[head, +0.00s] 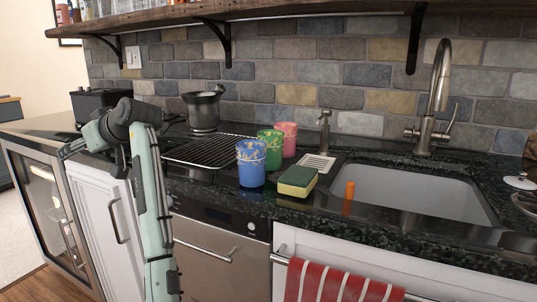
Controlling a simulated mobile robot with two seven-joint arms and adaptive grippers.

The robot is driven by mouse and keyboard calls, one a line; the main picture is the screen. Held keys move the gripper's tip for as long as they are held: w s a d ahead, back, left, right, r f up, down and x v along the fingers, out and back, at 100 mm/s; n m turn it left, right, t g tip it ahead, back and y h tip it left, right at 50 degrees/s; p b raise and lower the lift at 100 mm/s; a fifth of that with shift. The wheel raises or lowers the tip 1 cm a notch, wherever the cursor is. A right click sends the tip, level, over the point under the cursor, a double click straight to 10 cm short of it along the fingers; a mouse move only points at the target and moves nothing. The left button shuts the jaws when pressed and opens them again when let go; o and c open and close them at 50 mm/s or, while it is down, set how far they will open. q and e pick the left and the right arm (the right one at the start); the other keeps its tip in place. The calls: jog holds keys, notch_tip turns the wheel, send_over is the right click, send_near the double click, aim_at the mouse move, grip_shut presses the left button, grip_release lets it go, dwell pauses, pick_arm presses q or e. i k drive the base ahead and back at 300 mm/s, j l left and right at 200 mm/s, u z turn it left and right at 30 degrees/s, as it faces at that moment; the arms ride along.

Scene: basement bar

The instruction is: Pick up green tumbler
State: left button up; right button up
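The green tumbler (270,147) stands upright on the dark counter, between a blue tumbler (250,165) in front of it and a pink tumbler (287,137) behind it. The blue tumbler hides part of its left side. My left gripper (93,160) is at the left, in front of the counter's left part, well away from the tumblers. Its two dark fingers look spread apart with nothing between them. My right gripper is not in view.
A green and yellow sponge (297,181) lies just right of the blue tumbler. A sink (410,194) with a tall faucet (436,100) is to the right. A black wire rack (212,150) and a metal pot (203,111) are to the left. A wooden shelf (270,8) hangs above.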

aim_at(274, 139)
jog(key=l+u, duration=0.15)
jog(key=u, duration=0.35)
jog(key=k+l+u, duration=0.1)
jog(key=u, duration=0.4)
jog(key=k+u, duration=0.15)
jog(key=u, duration=0.35)
jog(key=k+u, duration=0.15)
jog(key=u, duration=0.35)
jog(key=z, duration=0.45)
jog(key=k+l+z, duration=0.15)
jog(key=z, duration=0.7)
jog(key=l+z, duration=0.15)
jog(key=z, duration=0.3)
jog(key=k+l+z, duration=0.1)
jog(key=z, duration=0.3)
jog(key=l+z, duration=0.15)
jog(key=z, duration=0.3)
jog(key=i+j, duration=0.1)
jog(key=j, duration=0.2)
jog(key=i+j+z, duration=0.1)
jog(key=j, duration=0.2)
